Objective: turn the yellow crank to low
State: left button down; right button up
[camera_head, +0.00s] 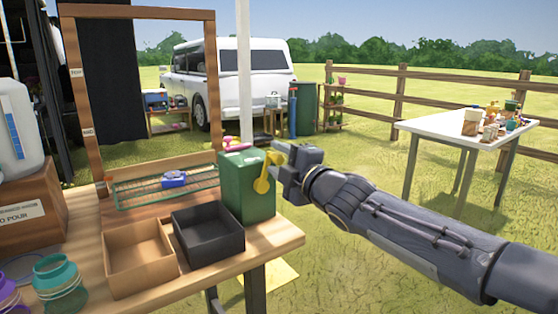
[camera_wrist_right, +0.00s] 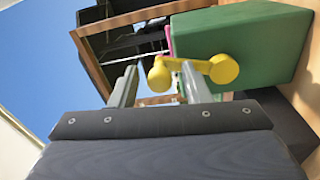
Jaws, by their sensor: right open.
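The yellow crank (camera_head: 264,174) is on the right side of a green box (camera_head: 243,200) at the right end of the wooden table. In the right wrist view the crank (camera_wrist_right: 195,68) shows a round hub, a short arm and a round knob. My right gripper (camera_head: 278,158) is beside the crank. In the right wrist view its open fingers (camera_wrist_right: 160,84) point at the crank, with the knob between or just beyond their tips. I cannot tell whether they touch it. The green box (camera_wrist_right: 240,45) fills the upper right there. No low marking is readable. My left gripper is not in view.
A black tray (camera_head: 208,236) and a brown tray (camera_head: 138,256) stand left of the green box. A wooden frame (camera_head: 82,100) rises behind, with a wire shelf (camera_head: 140,190) holding a blue item. A white table (camera_head: 470,128) stands at right. Grass lies open between.

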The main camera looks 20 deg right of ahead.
jog(key=p+v, duration=0.1)
jog(key=v, duration=0.6)
jog(key=shift+s, duration=0.35)
jog(key=shift+d, duration=0.15)
